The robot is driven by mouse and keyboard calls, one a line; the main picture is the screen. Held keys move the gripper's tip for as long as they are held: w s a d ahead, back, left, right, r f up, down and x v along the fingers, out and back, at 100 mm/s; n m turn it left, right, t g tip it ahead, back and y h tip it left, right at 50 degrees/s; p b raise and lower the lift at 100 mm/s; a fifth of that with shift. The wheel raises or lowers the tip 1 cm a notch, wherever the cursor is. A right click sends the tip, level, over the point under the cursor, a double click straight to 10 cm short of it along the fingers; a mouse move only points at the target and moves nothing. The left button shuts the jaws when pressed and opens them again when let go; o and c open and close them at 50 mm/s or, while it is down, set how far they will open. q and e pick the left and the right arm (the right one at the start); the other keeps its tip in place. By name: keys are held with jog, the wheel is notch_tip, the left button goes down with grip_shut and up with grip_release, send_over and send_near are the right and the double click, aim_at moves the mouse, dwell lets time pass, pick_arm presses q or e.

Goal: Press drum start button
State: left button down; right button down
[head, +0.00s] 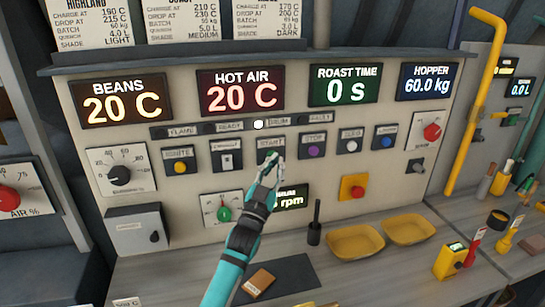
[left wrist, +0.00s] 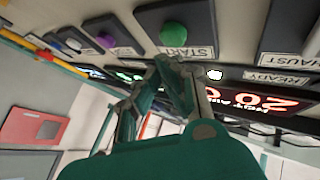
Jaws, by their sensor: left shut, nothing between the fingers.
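The green drum start button (left wrist: 173,33) sits on a dark plate labelled START, seen upside down in the left wrist view. In the head view the START plate (head: 270,143) is partly covered by my fingertips, and little of the button shows. My left gripper (head: 271,167) is shut and empty, reaching up to the lower part of that plate. In the left wrist view its fingers (left wrist: 170,66) end beside the START label, close to the button. I cannot tell whether they touch it. My right gripper is not in view.
A purple STOP button (head: 313,151) is right of START, and a switch plate (head: 226,155) is left. A white lamp (head: 258,124) glows between the READY and DRUM labels. A red button (head: 353,187) and a green knob (head: 224,214) are below. Yellow trays (head: 355,241) stand on the counter.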

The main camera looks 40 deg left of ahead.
pick_arm(q)
jog(key=s+d+p, duration=0.1)
jog(key=s+d, duration=0.2)
jog(key=shift+d+r, duration=0.1)
jog(key=shift+d, duration=0.05)
dwell(0.9)
